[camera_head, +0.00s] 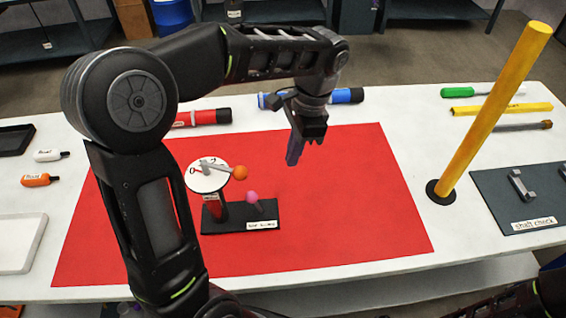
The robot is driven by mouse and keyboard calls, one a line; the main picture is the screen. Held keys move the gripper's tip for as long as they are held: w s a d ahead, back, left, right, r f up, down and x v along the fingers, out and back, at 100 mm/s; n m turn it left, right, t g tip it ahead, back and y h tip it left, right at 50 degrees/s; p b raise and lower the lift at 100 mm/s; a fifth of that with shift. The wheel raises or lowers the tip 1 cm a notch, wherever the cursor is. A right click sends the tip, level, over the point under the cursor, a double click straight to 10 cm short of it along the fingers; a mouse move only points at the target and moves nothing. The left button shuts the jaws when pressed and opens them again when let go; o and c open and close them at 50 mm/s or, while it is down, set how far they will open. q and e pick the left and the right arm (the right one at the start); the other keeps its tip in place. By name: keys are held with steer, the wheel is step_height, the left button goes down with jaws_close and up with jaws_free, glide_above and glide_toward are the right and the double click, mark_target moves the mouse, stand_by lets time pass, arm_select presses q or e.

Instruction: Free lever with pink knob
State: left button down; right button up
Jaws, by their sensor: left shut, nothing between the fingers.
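The lever with the pink knob (251,197) stands on a small dark base (240,218) on the red mat. Beside it is a red post topped by a white round dial (204,181), with a grey lever ending in an orange knob (240,172) across it. My left gripper (293,158) points down above the mat, to the right of and beyond the knobs, apart from them. It is shut and empty. My right arm (500,305) shows only in part at the lower right; its gripper is not clearly visible.
A yellow pole (490,115) stands upright right of the red mat (350,220). A dark panel (490,190) with grey handles lies at the right. Red and blue cylinders (345,96) lie behind the mat. The mat's right half is clear.

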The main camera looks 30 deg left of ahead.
mark_target(253, 192)
arm_select(q)
steer(key=s+a+f, duration=0.1)
steer(key=f, duration=0.2)
steer(key=s+a+f, duration=0.1)
steer(key=s+f, duration=0.1)
steer(key=f, duration=0.1)
steer(key=s+a+f+p, duration=0.1)
steer(key=f, duration=0.2)
steer(key=shift+s+a, duration=0.15)
steer(key=shift+a, duration=0.1)
steer(key=shift+s+a+f, duration=0.15)
steer(key=shift+s+a, duration=0.2)
steer(key=shift+s, duration=0.05)
steer(key=shift+s+a, duration=0.9)
steer(key=shift+a, duration=0.15)
